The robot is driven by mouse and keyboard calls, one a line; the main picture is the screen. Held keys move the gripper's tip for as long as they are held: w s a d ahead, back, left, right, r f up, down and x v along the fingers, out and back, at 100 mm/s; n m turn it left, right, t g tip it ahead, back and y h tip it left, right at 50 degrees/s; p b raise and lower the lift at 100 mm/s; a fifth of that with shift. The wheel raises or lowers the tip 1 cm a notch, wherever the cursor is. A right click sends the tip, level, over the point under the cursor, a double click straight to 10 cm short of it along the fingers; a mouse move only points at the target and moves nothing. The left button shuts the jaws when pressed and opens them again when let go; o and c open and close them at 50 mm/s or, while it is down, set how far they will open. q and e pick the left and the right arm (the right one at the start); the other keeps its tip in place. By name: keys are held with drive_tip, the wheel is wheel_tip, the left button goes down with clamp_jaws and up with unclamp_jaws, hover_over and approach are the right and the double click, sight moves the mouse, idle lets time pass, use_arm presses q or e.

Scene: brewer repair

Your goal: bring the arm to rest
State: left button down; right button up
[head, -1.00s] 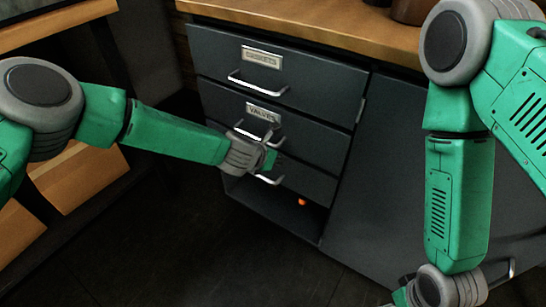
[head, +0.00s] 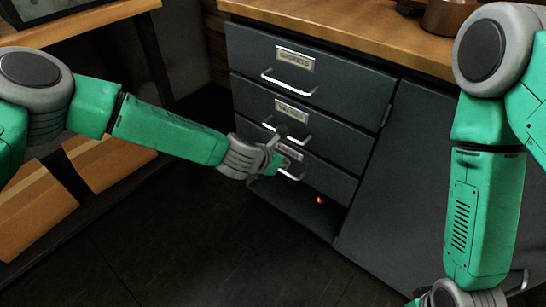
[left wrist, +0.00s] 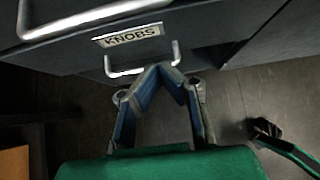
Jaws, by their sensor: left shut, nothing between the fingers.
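My left arm comes in from the left in the head view, and its gripper (head: 274,155) is in front of the lower drawers of the dark cabinet (head: 365,215). In the left wrist view the left gripper (left wrist: 160,72) is shut, its fingertips together and nothing between them. The fingertips appear just below and over the handle (left wrist: 143,60) of the drawer labelled KNOBS (left wrist: 128,36); whether they touch it I cannot tell. My right arm hangs down at the right of the head view. The right gripper's fingers are below the frame edge.
All three drawers look shut. Below them is an open shelf with a small glowing orange object (head: 320,200). A wooden counter (head: 340,32) tops the cabinet, with a brown pot (head: 452,17) on it. A wooden bench (head: 95,15) stands at the left. The dark floor between is clear.

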use_arm(q)
drive_tip(key=s+a+f+m+g+y+p, duration=0.1)
drive_tip(key=s+a+m+p, duration=0.1)
drive_tip(key=s+a+m, duration=0.35)
drive_tip(key=s+a+f+m+g+y+p, duration=0.1)
drive_tip(key=s+a+m+g+p, duration=0.15)
drive_tip(key=s+m, duration=0.6)
drive_tip(key=s+a+f+m+g+y+p, duration=0.1)
drive_tip(key=s+a+m+p, duration=0.2)
drive_tip(key=s, duration=0.8)
drive_tip(key=s+a+r+m+g+y+p, duration=0.1)
drive_tip(key=s+a+r+m, duration=0.1)
drive_tip(key=s+a+m, duration=0.4)
drive_tip(key=s+a+r+m+g+y+p, duration=0.1)
drive_tip(key=s+a+m, duration=0.5)
drive_tip(key=a, duration=0.6)
wheel_tip(320, 180, up, 3)
drive_tip(key=shift+s+a+f+y+p, duration=0.2)
drive_tip(key=shift+s+a+y+p, duration=0.1)
drive_tip(key=shift+s+a+y, duration=0.25)
drive_tip(key=shift+s+d, duration=0.1)
drive_tip(key=shift+d, duration=0.15)
